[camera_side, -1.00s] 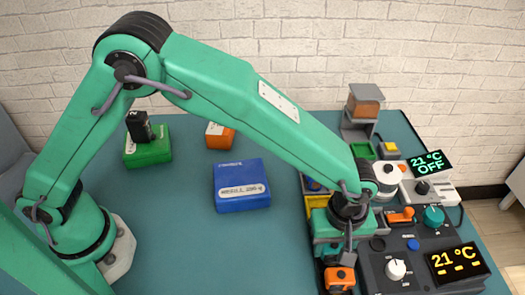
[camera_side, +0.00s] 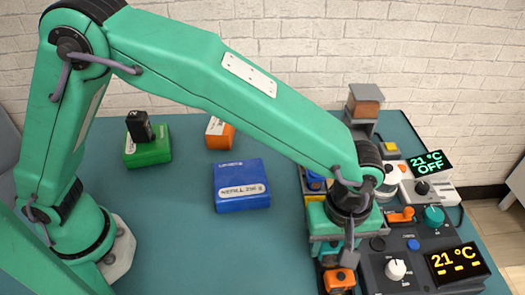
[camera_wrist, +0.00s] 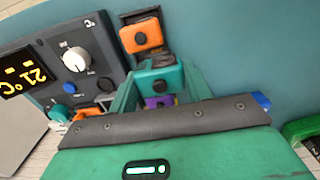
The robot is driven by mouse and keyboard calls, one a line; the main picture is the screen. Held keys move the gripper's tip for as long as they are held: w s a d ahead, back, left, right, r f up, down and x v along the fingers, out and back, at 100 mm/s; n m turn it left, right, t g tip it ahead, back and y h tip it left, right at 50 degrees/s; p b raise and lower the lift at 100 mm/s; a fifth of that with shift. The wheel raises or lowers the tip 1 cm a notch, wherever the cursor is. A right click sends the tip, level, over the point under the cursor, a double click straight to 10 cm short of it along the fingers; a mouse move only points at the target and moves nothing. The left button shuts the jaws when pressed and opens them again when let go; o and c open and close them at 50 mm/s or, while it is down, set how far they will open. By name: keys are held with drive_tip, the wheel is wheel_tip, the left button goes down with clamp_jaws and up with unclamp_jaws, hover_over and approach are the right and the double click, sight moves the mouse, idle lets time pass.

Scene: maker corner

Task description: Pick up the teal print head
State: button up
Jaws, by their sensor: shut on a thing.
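The teal print head (camera_wrist: 160,80) sits between the two fingers of my gripper (camera_wrist: 161,88) in the wrist view. It is a small block with a dark round spot on its face. My gripper is shut on it, over the row of print heads. In the side view my gripper (camera_side: 332,250) points down at the row's near end and I cannot single out the teal print head there. I cannot tell whether it is clear of its holder.
An orange print head (camera_wrist: 142,36) stands just beyond it; it shows in the side view (camera_side: 340,279) too. A purple one (camera_wrist: 158,102) is close on the other side. A control unit (camera_side: 396,269) stands right of the row. A blue box (camera_side: 241,186) lies left on open mat.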

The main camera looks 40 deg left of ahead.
drive_tip(key=s+d+r, duration=0.1)
drive_tip(key=s+r, duration=0.4)
drive_tip(key=s, duration=0.3)
drive_tip(key=shift+d, duration=0.3)
drive_tip(key=shift+w+a, duration=0.1)
